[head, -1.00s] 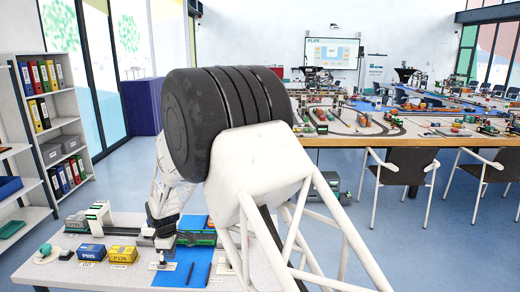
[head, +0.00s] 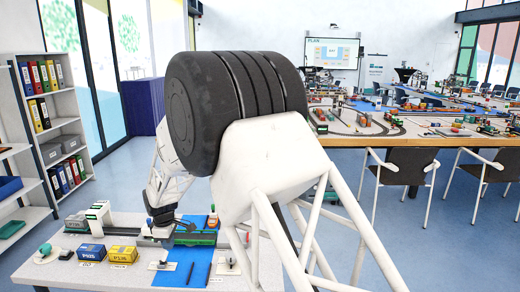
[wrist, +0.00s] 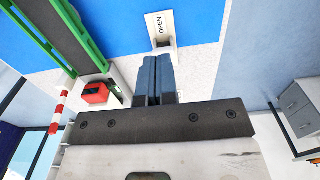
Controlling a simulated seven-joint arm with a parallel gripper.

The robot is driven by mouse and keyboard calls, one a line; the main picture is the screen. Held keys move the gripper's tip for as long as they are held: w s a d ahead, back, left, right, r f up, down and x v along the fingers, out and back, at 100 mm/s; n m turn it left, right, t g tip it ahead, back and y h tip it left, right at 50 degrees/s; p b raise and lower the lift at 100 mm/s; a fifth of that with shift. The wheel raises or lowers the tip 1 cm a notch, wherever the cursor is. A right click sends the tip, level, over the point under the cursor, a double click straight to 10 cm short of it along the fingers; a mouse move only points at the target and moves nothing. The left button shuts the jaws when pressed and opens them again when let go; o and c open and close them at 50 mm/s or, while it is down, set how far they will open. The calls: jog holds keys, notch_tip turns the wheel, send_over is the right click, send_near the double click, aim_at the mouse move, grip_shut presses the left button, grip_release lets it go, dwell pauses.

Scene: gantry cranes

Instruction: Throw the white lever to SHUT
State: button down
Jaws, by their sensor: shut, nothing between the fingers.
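My gripper (wrist: 158,82) is shut and empty, its two dark fingers side by side in the wrist view. Past the fingertips lies a white plate (wrist: 160,28) marked OPEN, with a small grey piece beside its end. The fingers cover part of this spot, so I cannot tell whether they touch a lever. In the head view my gripper (head: 188,227) is low over the worktable, near the blue mat. I cannot tell which is the white lever. No SHUT marking is readable.
A green-sided track (wrist: 62,38) and a red block (wrist: 95,93) lie left of my fingers, with a red-and-white striped post (wrist: 60,108). A blue box (head: 90,252) and a yellow box (head: 123,254) stand on the worktable (head: 55,270). A shelf (head: 65,130) stands left.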

jog(key=shift+r, duration=1.25)
jog(key=shift+d, duration=0.1)
jog(key=s+d+r+m, duration=0.35)
jog(key=d+r, duration=0.25)
jog(key=d, duration=0.4)
jog(key=s+d+r+m+t, duration=0.1)
jog(key=s+d+r+m, duration=0.1)
jog(key=s+d+r, duration=0.6)
jog(key=s+d+r+m, duration=0.1)
jog(key=d+r+m, duration=0.3)
jog(key=d, duration=0.9)
jog(key=s+d+m, duration=0.3)
jog(key=s+d, duration=0.3)
jog(key=s, duration=0.3)
jog(key=s+d+r+m+t, duration=0.1)
jog(key=s+d+m, duration=0.1)
jog(key=s+d, duration=0.5)
jog(key=s+d+r+m, duration=0.1)
jog(key=s+d+m, duration=0.2)
jog(key=s, duration=1)
jog(key=d, duration=0.3)
jog(key=shift+d+m+t, duration=0.2)
jog(key=shift+m+t, duration=0.1)
jog(key=shift+m, duration=0.05)
jog(key=shift+w+a, duration=0.1)
jog(key=shift+w, duration=0.05)
